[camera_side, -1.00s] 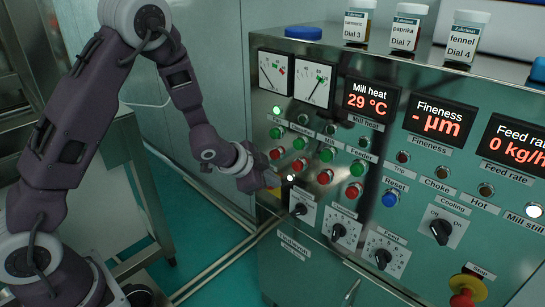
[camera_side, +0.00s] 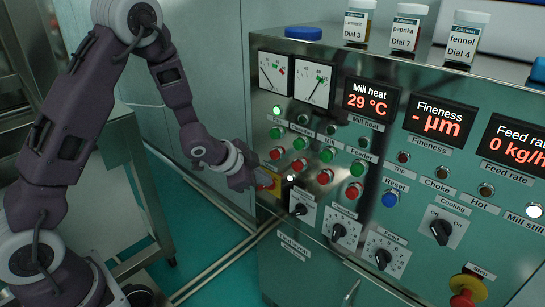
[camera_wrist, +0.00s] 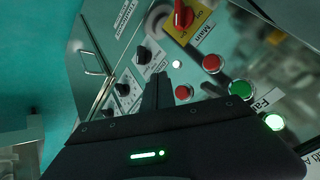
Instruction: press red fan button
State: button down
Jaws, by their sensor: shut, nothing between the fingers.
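The red fan button (camera_side: 275,153) is the lowest button in the leftmost column of the panel, below a green button (camera_side: 275,133) and a lit green lamp (camera_side: 277,110). It also shows in the wrist view (camera_wrist: 211,63), next to the green button and the partly cut-off "Fan" label. My gripper (camera_side: 262,179) is shut and empty, low at the panel's left edge, below and left of the red fan button. In the wrist view its dark fingers (camera_wrist: 160,80) point at the panel, to the left of that button. I cannot tell contact there.
A red main switch on a yellow plate (camera_wrist: 183,16) sits close by, partly hidden by my gripper in the side view. A white lit lamp (camera_side: 292,178), more red buttons (camera_side: 299,164) and dials (camera_side: 300,209) stand nearby. Open floor lies left of the cabinet.

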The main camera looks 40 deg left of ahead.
aim_at(274, 155)
jog(key=s+a, duration=0.3)
jog(key=a, duration=0.3)
jog(key=shift+a, duration=0.15)
jog(key=w, duration=0.8)
jog(key=shift+w, duration=0.4)
dwell(1.5)
jog(key=shift+w+r, duration=0.1)
jog(key=shift+w, duration=0.3)
jog(key=shift+w, duration=0.5)
dwell(0.5)
dwell(0.3)
jog(key=shift+s, duration=0.9)
